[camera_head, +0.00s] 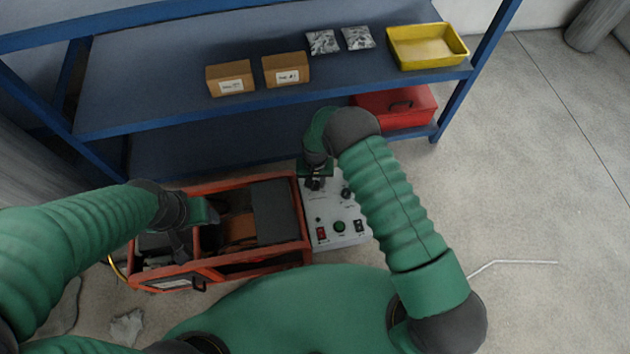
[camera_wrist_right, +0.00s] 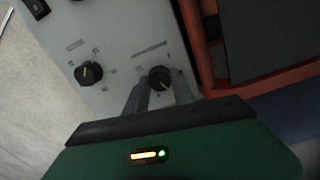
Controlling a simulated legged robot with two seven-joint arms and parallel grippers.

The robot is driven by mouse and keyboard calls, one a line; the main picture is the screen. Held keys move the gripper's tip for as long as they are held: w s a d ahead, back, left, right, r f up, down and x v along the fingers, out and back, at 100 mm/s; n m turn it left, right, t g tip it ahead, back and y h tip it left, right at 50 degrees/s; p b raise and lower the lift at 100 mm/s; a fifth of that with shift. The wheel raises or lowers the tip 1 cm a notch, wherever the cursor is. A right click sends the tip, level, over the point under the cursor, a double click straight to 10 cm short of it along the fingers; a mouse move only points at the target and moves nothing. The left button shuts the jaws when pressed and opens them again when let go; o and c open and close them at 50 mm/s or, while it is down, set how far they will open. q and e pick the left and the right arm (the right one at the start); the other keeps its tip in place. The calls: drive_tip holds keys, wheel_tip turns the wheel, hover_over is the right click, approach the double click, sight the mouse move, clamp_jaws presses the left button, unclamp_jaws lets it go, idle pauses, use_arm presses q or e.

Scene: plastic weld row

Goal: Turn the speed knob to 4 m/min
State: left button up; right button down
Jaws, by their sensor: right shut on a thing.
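A grey control panel (camera_head: 335,225) stands on the floor at the right end of the orange-framed machine (camera_head: 306,230). In the right wrist view my right gripper (camera_wrist_right: 159,88) is shut on a round black knob (camera_wrist_right: 159,74) with a light pointer mark. In the head view my right gripper (camera_head: 314,183) reaches down to the panel's back left and hides most of that knob. A second black knob (camera_wrist_right: 89,73) stands apart from the fingers. The dial print is too small to read. My left gripper (camera_head: 182,240) is over the machine's left part; its jaw opening is unclear.
The panel has a red switch (camera_head: 321,233), a green button (camera_head: 340,227) and a black switch (camera_head: 359,226) along its front. A blue shelf (camera_head: 180,85) stands behind with boxes, bags and a yellow tray (camera_head: 428,62). A red case (camera_head: 395,108) sits below. Floor at right is mostly clear.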

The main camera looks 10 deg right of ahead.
drive_tip(key=n, duration=0.5)
drive_tip(key=shift+w+n, duration=0.15)
drive_tip(key=shift+n, duration=0.15)
drive_tip(key=n, duration=0.5)
drive_tip(key=shift+n, duration=0.3)
drive_tip(key=c, duration=1.1)
unclamp_jaws()
wheel_tip(320, 180, up, 17)
drive_tip(key=p, duration=0.4)
drive_tip(key=shift+f+p, duration=0.1)
drive_tip(key=shift+p, duration=0.3)
